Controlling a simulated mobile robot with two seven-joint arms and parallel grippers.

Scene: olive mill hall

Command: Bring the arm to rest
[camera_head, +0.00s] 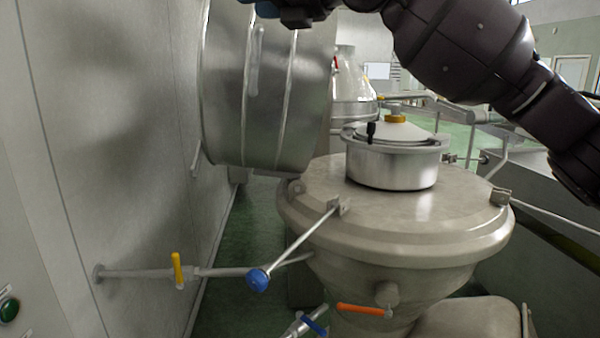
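One dark arm of mine crosses the upper right of the head view, from the right edge up to the top edge. It is bent and held raised, above and in front of the steel vessel with the lid. A dark piece at the top edge, left of the middle, seems to belong to the same arm, but it is cut off by the frame. No gripper fingers show on it. My other arm and its gripper do not show. Nothing held can be seen.
A steel vessel (450,225) with a lidded pot-like top (392,168) stands in the middle. A blue-knobbed lever (258,280) sticks out from it. A large steel drum (225,110) hangs at upper left beside a grey wall (100,150). A yellow-handled valve pipe (140,274) juts from the wall.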

